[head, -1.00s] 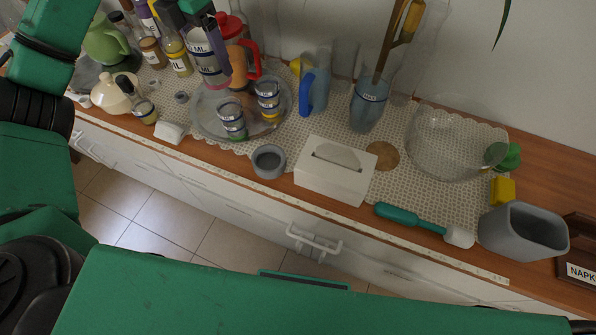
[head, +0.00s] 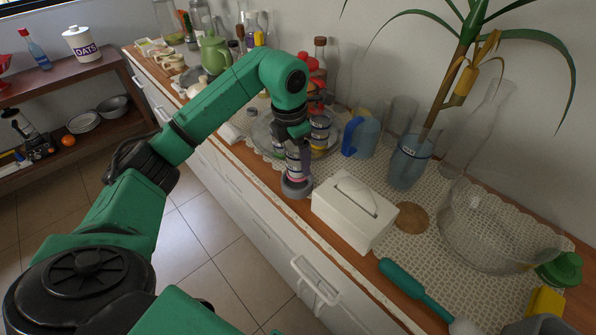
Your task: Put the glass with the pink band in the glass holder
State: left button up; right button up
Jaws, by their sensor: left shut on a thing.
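The glass with the pink band (head: 296,166) is upright in my left gripper (head: 293,137), which is shut on its upper part. The grey round glass holder (head: 297,188) stands on the counter's front edge, directly below the glass. The glass's lower end overlaps the holder's opening in the head view. I cannot tell whether it rests on the bottom. My left forearm comes in from the left, and the wrist points down over the holder. My right gripper is out of view.
A clear round tray (head: 262,140) with other banded glasses (head: 320,131) is just behind. A white tissue box (head: 355,212) stands close right of the holder. A blue-handled jug (head: 362,137), a blue-tinted vase (head: 410,163) and a glass bowl (head: 490,232) are farther right.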

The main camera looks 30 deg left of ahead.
aim_at(297, 170)
pick_arm(q)
notch_tip(297, 170, down, 4)
jog(key=shift+a+f, duration=0.15)
jog(key=shift+f, duration=0.05)
jog(key=shift+w, duration=0.1)
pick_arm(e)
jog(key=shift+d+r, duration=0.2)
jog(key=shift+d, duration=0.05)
pick_arm(q)
jog(key=shift+f, duration=0.2)
jog(key=o, duration=1.4)
jog(key=shift+o, duration=0.2)
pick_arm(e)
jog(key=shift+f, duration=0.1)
pick_arm(q)
jog(key=shift+r, duration=0.1)
